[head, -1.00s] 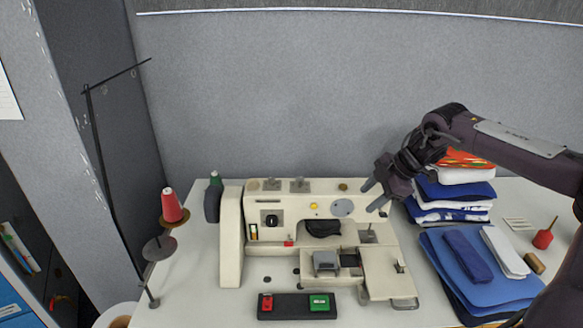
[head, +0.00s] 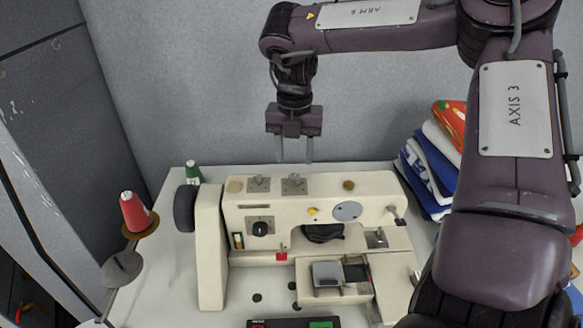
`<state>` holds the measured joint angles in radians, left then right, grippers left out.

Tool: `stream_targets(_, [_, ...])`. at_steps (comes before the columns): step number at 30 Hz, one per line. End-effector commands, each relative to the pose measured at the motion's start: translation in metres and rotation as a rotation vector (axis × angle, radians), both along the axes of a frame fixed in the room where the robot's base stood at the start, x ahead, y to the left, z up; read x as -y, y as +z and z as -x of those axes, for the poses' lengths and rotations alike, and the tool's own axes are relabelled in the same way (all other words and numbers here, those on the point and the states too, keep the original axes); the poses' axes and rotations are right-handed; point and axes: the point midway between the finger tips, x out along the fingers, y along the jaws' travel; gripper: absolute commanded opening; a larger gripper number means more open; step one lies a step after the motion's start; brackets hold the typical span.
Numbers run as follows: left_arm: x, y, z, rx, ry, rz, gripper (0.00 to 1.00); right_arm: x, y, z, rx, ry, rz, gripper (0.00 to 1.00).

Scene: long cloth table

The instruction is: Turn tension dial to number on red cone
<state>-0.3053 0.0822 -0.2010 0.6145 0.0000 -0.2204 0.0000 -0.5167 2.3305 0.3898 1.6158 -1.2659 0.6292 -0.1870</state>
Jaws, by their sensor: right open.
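The red cone (head: 134,212) of thread stands on a round holder to the left of the cream sewing machine (head: 210,262); no number on it is readable. A black dial (head: 261,228) on a square plate is on the machine's front. Two grey fittings, a left one (head: 258,183) and a right one (head: 294,184), are on its top; I cannot tell which of these is the tension dial. My right gripper (head: 294,161) points down with its fingers apart and empty, above or behind the two top fittings. My left gripper is out of view.
A green spool (head: 193,174) stands behind the machine's left end, near the dark handwheel (head: 185,207). Folded cloth (head: 430,165) is stacked at the right, partly behind my arm. A thread stand is at the left. The table between stand and machine is clear.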

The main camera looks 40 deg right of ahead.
Motion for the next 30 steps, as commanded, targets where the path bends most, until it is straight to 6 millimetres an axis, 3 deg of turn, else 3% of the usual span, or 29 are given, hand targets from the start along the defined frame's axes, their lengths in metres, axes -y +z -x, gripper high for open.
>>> stream_targets(10, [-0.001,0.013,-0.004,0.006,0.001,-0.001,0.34,0.000,-0.050,0.000,-0.002,-0.001,-0.002,0.47])
stream_targets(21, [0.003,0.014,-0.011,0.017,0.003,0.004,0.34,0.000,-0.057,0.000,0.002,-0.003,-0.001,0.47])
stream_targets(30, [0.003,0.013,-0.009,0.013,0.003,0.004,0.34,0.000,-0.057,0.000,0.002,-0.003,0.000,0.07])
